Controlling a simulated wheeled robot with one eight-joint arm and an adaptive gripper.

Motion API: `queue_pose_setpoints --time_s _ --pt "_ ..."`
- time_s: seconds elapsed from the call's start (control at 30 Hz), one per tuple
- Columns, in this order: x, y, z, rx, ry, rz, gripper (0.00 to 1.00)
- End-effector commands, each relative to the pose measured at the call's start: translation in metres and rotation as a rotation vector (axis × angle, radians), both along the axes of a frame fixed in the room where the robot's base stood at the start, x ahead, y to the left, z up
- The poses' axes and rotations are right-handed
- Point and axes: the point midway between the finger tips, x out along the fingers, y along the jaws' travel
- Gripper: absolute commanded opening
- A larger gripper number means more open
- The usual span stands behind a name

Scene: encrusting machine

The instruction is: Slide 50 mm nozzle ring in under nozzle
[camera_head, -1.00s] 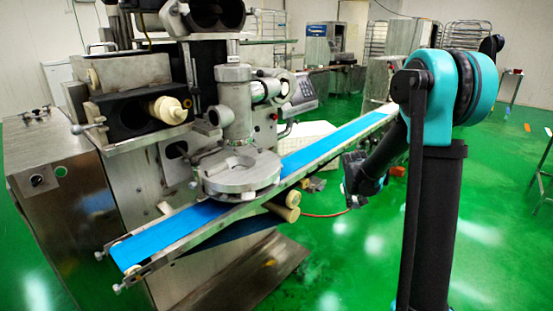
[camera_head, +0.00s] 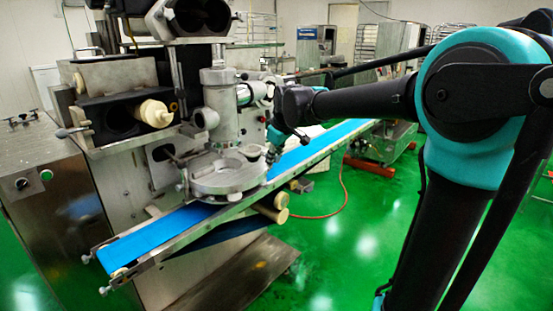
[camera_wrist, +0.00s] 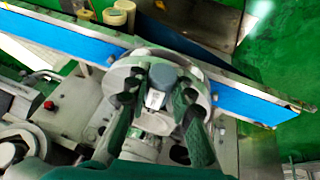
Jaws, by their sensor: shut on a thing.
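My gripper (camera_head: 273,146) is at the machine, just right of the grey round plate (camera_head: 205,182) below the upright metal nozzle column (camera_head: 217,100). In the wrist view, the dark fingers of my gripper (camera_wrist: 158,90) sit on both sides of a round grey-blue piece (camera_wrist: 167,78), which seems to be the nozzle ring. A small grey piece (camera_head: 251,152) shows at the gripper's tip in the head view, close to the plate's right edge. I cannot tell whether it touches the plate. The nozzle's lower opening is hidden.
The blue conveyor belt (camera_head: 150,233) runs under the plate from lower left to upper right. The machine's metal body (camera_head: 45,205) fills the left. Beige rollers (camera_head: 272,213) hang below the belt.

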Motion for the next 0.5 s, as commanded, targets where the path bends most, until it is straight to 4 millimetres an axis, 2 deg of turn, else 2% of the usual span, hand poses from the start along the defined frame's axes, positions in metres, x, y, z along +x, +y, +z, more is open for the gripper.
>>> queue_pose_setpoints --time_s 0.3,0.5 --pt "0.023 0.029 -0.022 0.001 -0.001 0.0 0.0" --pt "0.021 0.027 -0.021 0.001 0.0 -0.002 0.0"
